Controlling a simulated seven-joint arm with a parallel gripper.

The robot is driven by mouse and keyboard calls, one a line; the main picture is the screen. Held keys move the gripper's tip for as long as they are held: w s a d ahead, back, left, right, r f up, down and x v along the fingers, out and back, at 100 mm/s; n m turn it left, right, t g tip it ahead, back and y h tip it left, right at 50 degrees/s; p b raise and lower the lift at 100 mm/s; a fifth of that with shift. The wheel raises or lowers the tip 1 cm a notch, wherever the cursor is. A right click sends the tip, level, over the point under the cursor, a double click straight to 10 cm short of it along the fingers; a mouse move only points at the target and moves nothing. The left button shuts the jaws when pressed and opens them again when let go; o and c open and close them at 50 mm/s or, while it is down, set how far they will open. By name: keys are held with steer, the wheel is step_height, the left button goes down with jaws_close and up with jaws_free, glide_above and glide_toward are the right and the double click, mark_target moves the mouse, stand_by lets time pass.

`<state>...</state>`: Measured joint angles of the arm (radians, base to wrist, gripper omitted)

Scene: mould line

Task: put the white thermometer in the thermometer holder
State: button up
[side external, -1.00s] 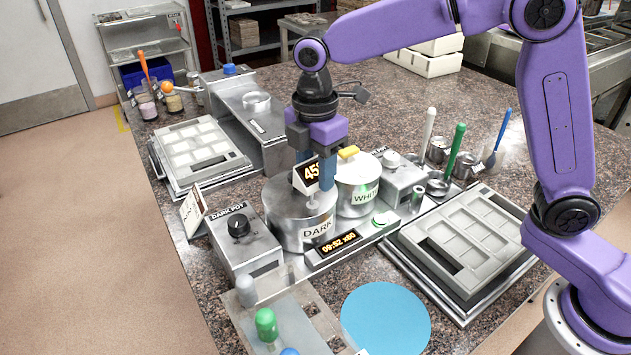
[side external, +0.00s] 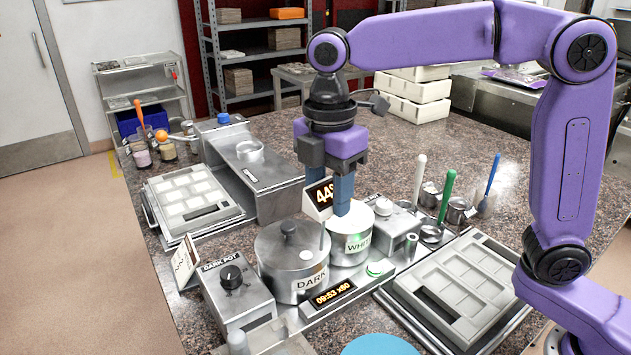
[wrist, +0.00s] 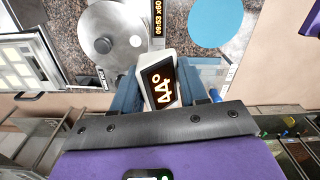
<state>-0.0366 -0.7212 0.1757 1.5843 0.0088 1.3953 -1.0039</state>
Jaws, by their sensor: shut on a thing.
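The white thermometer, a wedge-shaped head with a dark display reading 44°, is in my gripper (side external: 342,195). Its head (side external: 320,194) is above and behind the gap between the dark pot (side external: 283,268) and the white pot (side external: 350,243). A thin stem shows below it, in front of the pots; whether its tip touches anything is unclear. In the wrist view the head (wrist: 161,82) sits between the two blue fingers. A small upright metal tube (side external: 411,247), right of the white pot, may be the thermometer holder; I cannot tell for certain.
The dark pot control box (side external: 232,290) is at front left. A timer display (side external: 332,294) and green-ringed button (side external: 377,269) lie before the pots. A mould tray (side external: 460,285) is on the right, with pots of colored-handled tools (side external: 447,198) behind it.

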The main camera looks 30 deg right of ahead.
steer(key=s, duration=0.8)
steer(key=w+d+f, duration=0.2)
steer(key=d, duration=0.5)
steer(key=w+d+f+m, duration=0.1)
steer(key=w+d+f, duration=0.2)
steer(key=d, duration=0.5)
steer(key=w+d+f+m, duration=0.1)
steer(key=w+d+f, duration=0.2)
steer(key=d, duration=0.5)
steer(key=shift+w+d+h, duration=0.15)
steer(key=shift+d+h, duration=0.05)
steer(key=shift+h, duration=0.1)
steer(key=shift+f, duration=0.1)
stand_by(0.4)
steer(key=shift+f, duration=3.7)
steer(key=o, duration=1.6)
